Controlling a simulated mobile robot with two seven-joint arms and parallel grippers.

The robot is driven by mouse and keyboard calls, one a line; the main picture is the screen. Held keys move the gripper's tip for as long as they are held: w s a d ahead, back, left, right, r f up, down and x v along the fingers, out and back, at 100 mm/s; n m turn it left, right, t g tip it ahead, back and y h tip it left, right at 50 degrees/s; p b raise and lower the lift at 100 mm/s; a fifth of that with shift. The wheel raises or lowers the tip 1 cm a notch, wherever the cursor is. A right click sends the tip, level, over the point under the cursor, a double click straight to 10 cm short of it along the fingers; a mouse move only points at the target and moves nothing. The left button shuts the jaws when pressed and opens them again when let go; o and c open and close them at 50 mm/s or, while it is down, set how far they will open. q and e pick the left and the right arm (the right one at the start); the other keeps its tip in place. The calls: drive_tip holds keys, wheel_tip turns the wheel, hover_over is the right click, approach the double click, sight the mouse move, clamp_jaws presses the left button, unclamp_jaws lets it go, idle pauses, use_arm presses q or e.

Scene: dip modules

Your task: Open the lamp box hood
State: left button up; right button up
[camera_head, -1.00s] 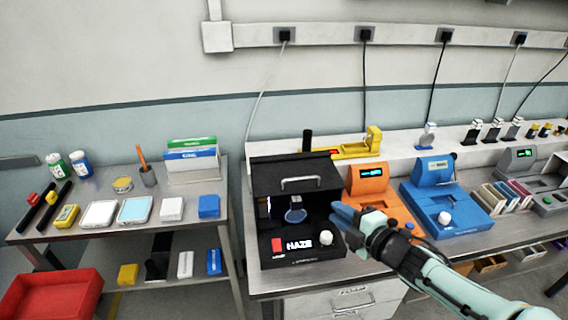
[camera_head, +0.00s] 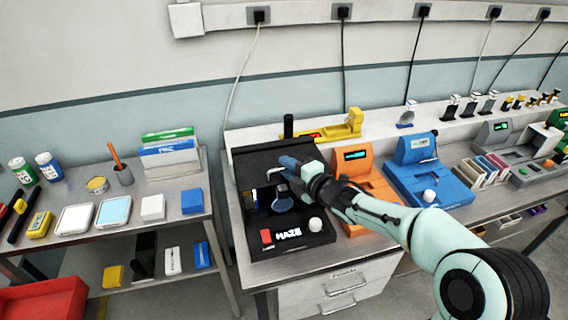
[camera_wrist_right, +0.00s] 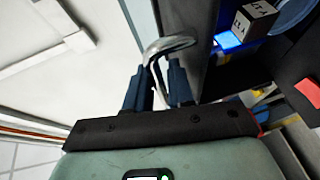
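The lamp box (camera_head: 255,205) is a black case on the bench, labelled "HAZE", with a red switch (camera_head: 266,236) and white knob (camera_head: 316,225) in front. Its black hood (camera_head: 245,162) is over the top, and a round lens (camera_head: 283,203) shows in the open front below. My right gripper (camera_head: 284,166) is at the hood's metal handle and partly hides it. In the right wrist view the curved handle (camera_wrist_right: 172,43) passes between the blue fingertips (camera_wrist_right: 158,75). A narrow gap shows there; whether the fingers press on the bar is unclear. My left gripper is out of view.
A yellow device (camera_head: 345,125) is on the ledge behind. A side table (camera_head: 180,212) with small boxes stands left, beyond a gap.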

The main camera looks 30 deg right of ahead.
drive_tip(key=shift+x, duration=1)
drive_tip(key=shift+c, duration=0.4)
clamp_jaws()
drive_tip(key=shift+a, duration=0.1)
